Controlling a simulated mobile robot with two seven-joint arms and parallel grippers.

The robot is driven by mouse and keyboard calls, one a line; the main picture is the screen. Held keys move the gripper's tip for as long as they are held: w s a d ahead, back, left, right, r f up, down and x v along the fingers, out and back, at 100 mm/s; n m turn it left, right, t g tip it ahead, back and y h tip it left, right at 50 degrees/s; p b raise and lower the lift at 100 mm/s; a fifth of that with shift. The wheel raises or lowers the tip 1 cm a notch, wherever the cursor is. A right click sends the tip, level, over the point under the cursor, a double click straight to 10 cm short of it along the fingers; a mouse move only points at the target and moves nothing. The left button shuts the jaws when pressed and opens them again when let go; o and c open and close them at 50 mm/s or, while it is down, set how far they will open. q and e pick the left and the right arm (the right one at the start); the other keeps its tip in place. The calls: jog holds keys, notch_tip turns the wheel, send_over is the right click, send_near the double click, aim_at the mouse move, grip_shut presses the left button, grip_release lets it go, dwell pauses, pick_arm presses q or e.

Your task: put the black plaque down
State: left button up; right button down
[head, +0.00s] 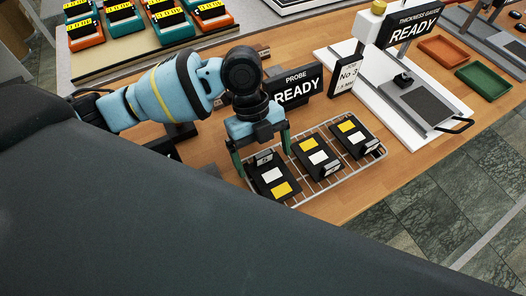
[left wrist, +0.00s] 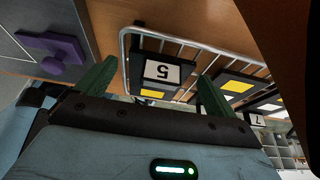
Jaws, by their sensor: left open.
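A black plaque (head: 265,174) with white and yellow patches lies at the left end of a wire rack (head: 293,204) on the wooden table. In the left wrist view this plaque (left wrist: 158,50) shows a white label with a 5. My left gripper (head: 264,163) is above the plaque's far end, its two green fingers apart on either side of it. In the left wrist view the open fingers (left wrist: 157,75) also stand to both sides of the plaque, with gaps visible. My right gripper is not in view.
Two more black plaques (head: 317,157) (head: 352,135) lie to the right on the rack. A probe sign (head: 297,88) reading READY stands behind. The thickness gauge (head: 420,105), an orange tray (head: 443,50) and a green tray (head: 484,80) are at right. Bare table lies right of the rack.

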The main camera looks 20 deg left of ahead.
pick_arm(q)
jog(key=v, duration=1.2)
jog(key=shift+d, duration=0.1)
